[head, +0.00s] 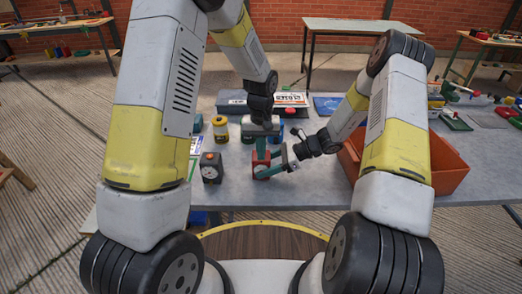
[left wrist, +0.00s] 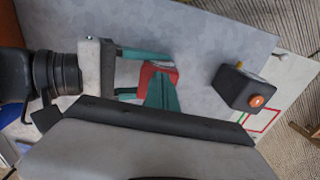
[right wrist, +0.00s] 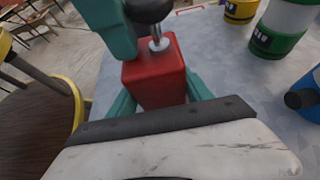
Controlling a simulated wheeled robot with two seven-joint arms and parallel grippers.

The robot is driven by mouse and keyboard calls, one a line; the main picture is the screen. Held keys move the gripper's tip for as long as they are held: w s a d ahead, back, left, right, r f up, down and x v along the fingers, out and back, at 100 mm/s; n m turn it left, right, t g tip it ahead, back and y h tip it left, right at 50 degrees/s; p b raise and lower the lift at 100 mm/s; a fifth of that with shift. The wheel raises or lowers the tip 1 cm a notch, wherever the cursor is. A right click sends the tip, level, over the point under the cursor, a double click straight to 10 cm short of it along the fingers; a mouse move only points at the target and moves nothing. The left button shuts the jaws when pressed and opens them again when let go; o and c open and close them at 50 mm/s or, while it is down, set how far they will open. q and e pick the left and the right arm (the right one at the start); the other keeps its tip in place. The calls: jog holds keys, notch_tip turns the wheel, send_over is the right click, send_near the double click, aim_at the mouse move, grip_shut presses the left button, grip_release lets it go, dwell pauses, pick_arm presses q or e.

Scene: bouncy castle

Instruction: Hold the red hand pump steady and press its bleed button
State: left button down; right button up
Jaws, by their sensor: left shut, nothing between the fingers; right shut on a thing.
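The red hand pump (head: 261,166) stands upright near the front of the grey table. My right gripper (head: 271,169) is shut on its body from the right; in the right wrist view teal fingers flank the red block (right wrist: 155,78). A black round knob on a silver stem (right wrist: 158,42) stands on top of the pump. My left gripper (head: 261,152) points down over the pump, shut and empty. Its teal fingertip (right wrist: 108,28) is beside the knob; I cannot tell whether they touch. In the left wrist view these fingers hide part of the pump (left wrist: 157,74). I cannot identify the bleed button.
A dark box with an orange button (head: 211,168) stands left of the pump; it also shows in the left wrist view (left wrist: 240,90). A yellow-banded tin (head: 220,129) stands behind it. An orange crate (head: 447,165) is at the right. Bare grey table (head: 310,190) lies at front right.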

pick_arm(q)
jog(key=shift+s+a+f, duration=0.1)
jog(key=shift+s+f, duration=0.1)
jog(key=shift+f, duration=0.5)
pick_arm(e)
jog(key=shift+s+a+r, duration=0.1)
pick_arm(q)
notch_tip(320, 180, up, 15)
jog(key=shift+w, duration=0.2)
pick_arm(e)
jog(key=shift+f, duration=0.2)
jog(key=o, duration=1)
jog(key=shift+o, duration=0.2)
jog(key=shift+r, duration=0.1)
jog(key=shift+d, duration=0.2)
